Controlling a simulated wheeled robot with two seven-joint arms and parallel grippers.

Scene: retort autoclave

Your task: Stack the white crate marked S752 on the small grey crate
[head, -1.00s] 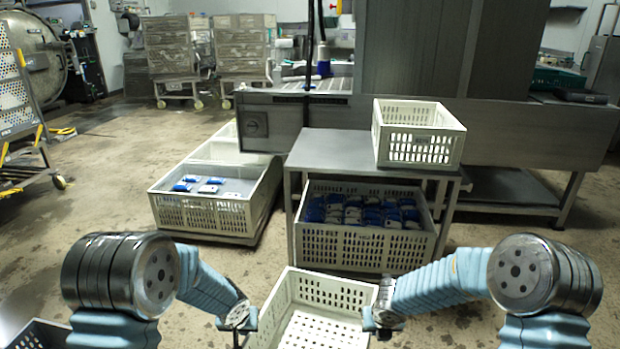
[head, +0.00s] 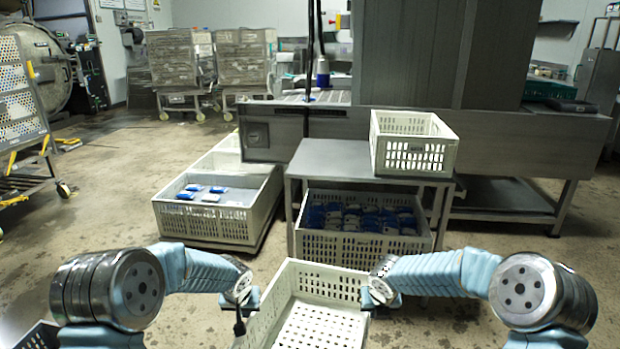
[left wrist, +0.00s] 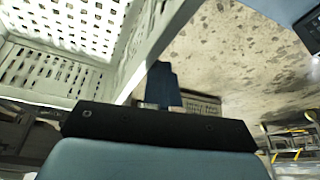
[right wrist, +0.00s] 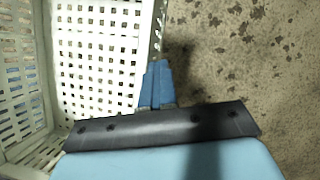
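A white slatted crate (head: 318,325) is at the bottom middle of the head view, upright and empty, between my two grippers. Its S752 mark is not visible. My left gripper (head: 241,316) is shut on its left wall; the wall fills the upper left of the left wrist view (left wrist: 62,78). My right gripper (head: 372,298) is shut on its right wall, with a blue finger at the rim in the right wrist view (right wrist: 157,85). A dark grey crate edge (head: 36,336) shows at the bottom left corner, mostly cut off; I cannot tell whether it is the small grey crate.
A metal table (head: 335,160) stands ahead, with a white crate (head: 418,160) on top and a crate of blue-and-white packs (head: 350,250) below. Another white crate with packs (head: 205,222) is at the left. A perforated metal cart stands far left. Open floor lies left of my crate.

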